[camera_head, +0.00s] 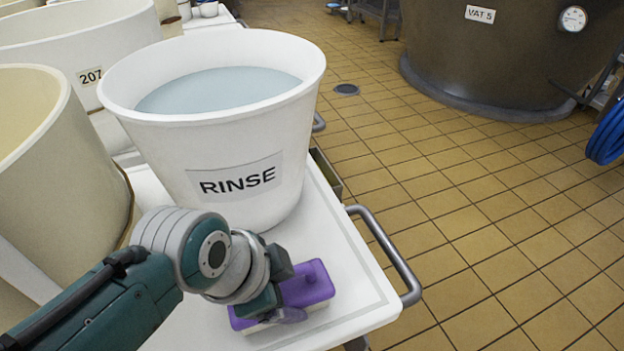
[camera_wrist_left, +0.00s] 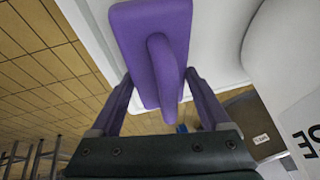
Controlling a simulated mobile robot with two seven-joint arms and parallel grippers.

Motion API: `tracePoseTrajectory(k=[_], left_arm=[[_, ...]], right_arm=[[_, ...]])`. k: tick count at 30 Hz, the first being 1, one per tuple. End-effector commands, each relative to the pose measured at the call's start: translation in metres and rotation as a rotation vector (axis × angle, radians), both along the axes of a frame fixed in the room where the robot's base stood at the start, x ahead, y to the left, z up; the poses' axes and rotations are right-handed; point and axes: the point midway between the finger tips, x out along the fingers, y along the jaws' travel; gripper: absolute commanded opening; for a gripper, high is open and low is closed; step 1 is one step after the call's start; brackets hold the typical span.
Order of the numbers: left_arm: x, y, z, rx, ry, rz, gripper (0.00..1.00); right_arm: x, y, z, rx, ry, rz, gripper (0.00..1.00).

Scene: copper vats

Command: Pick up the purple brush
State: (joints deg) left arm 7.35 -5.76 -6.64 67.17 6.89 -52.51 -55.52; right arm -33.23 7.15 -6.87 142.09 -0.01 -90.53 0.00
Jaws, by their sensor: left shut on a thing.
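The purple brush (camera_head: 318,284) is a purple block with a raised grip on top and a pale underside. It is at the front end of the white cart top, in front of the rinse tub. My left gripper (camera_head: 283,299) is over it and shut on it, hiding part of its middle. In the left wrist view the brush (camera_wrist_left: 122,28) extends up from between my fingers (camera_wrist_left: 165,98), with its curved handle facing the camera. I cannot tell whether its underside still touches the cart. My right gripper is not in view.
The white rinse tub (camera_head: 285,130) holding water stands close behind my gripper on the cart (camera_head: 352,300). A metal rail (camera_head: 388,254) edges the cart's right end. Cream tubs (camera_head: 60,205) stand at left. Tiled floor (camera_head: 480,210) lies open to the right, before a large vat (camera_head: 485,60).

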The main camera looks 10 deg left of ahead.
Motion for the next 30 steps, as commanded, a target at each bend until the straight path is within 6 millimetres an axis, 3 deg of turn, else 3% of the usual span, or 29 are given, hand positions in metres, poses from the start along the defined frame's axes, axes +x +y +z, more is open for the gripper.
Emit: tracePoseTrajectory(k=[1,6,17,23,30], left_arm=[[0.000,0.000,0.000,0.001,0.001,0.000,0.30],[0.000,0.000,0.000,0.001,0.001,0.000,0.12],[0.000,0.000,0.009,0.000,-0.002,0.001,0.12],[0.001,0.000,0.043,0.001,-0.003,-0.001,0.12],[0.001,0.000,0.116,0.001,-0.006,-0.001,0.12]], right_arm=[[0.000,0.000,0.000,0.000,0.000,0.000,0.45],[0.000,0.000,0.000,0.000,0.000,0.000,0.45],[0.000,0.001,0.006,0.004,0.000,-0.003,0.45],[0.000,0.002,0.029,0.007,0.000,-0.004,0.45],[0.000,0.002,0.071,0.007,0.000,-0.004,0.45]])
